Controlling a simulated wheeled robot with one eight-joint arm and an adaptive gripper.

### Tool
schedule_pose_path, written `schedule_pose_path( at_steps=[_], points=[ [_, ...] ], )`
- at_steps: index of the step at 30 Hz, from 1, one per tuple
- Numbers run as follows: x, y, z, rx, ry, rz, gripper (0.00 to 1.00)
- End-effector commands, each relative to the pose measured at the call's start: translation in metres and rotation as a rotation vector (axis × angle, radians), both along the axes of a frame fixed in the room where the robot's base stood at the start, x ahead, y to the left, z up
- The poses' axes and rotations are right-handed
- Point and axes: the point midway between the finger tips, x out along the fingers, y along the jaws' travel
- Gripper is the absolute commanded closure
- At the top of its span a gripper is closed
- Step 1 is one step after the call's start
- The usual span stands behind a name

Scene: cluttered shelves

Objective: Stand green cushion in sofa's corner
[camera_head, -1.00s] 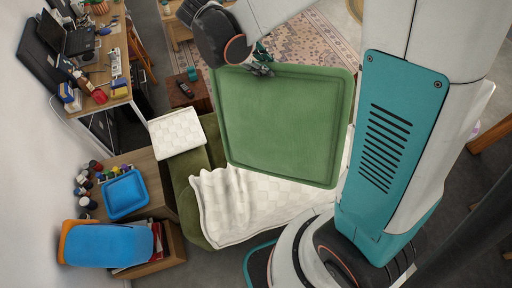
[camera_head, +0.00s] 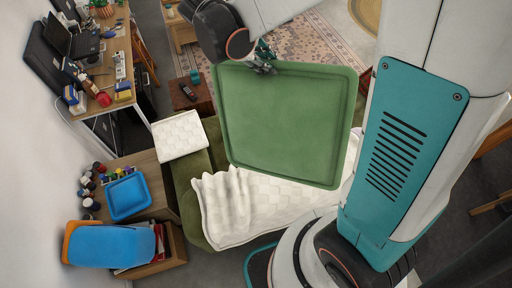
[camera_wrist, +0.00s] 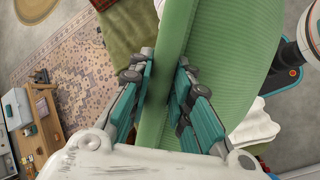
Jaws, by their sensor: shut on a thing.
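The green cushion (camera_head: 285,125) is a square with a raised border. It hangs in the air over the sofa (camera_head: 181,186), in front of part of it. My gripper (camera_head: 262,66) is shut on the cushion's upper edge. In the wrist view, the two fingers of my gripper (camera_wrist: 167,95) pinch the cushion (camera_wrist: 225,50) from both sides. The sofa is olive green, with a white quilted throw (camera_head: 222,207) over much of it and a white pad (camera_head: 180,135) at its far left end. The cushion and my arm hide the sofa's right part.
A wooden cabinet with a blue tray (camera_head: 128,196) and small bottles stands left of the sofa. A blue seat (camera_head: 108,246) is at the lower left. A desk with a laptop (camera_head: 72,37) is at the upper left. A patterned rug (camera_head: 308,40) lies beyond the cushion.

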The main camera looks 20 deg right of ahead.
Motion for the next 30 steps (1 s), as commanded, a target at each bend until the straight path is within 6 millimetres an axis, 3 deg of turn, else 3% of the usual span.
schedule_pose_path(
  at_steps=[30],
  points=[
    [-0.001, 0.000, 0.067, 0.000, 0.001, 0.001, 1.00]
  ],
)
